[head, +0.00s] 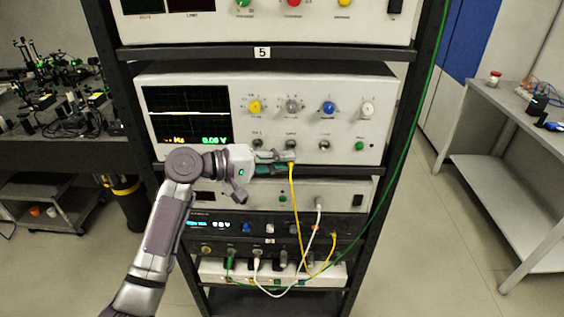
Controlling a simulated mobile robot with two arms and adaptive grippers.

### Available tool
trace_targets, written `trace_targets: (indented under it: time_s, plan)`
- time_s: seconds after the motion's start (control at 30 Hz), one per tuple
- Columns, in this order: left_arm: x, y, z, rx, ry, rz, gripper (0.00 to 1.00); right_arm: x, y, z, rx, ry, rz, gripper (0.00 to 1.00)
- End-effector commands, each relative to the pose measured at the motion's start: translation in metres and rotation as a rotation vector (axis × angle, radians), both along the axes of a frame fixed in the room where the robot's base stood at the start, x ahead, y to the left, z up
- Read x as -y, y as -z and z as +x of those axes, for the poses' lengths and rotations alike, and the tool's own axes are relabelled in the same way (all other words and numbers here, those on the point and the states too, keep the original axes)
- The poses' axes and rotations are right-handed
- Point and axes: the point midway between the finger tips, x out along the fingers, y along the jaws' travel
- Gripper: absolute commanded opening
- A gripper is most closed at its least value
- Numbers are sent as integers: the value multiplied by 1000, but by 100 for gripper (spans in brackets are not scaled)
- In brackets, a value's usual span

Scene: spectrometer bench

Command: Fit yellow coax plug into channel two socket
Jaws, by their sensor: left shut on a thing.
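My left gripper (282,161) reaches in from the left and is shut on the yellow coax plug (291,165), just below the oscilloscope's socket row. The yellow cable (296,205) hangs from the plug and loops up to a yellow end (334,235) at a lower unit. The oscilloscope (385,100) has a row of sockets under its coloured knobs. The second socket from the left (290,144) is just above the gripper and looks empty. The socket labels are too small to read. The plug's tip is hidden by the fingers. My right gripper is out of view.
The dark rack's right post (408,130) has a green cable (395,185) running down it. A white cable (318,215) hangs near the yellow one. A power strip (212,270) sits below. A side table (480,125) stands right; open floor lies between.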

Motion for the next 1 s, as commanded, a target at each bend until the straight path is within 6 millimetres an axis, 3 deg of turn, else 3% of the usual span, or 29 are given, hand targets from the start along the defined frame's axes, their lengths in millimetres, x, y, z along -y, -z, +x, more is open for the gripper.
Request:
trace_targets:
  time_s: [1.0]
  plan:
    - [0,0,21,-1,1,-1,0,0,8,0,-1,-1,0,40]
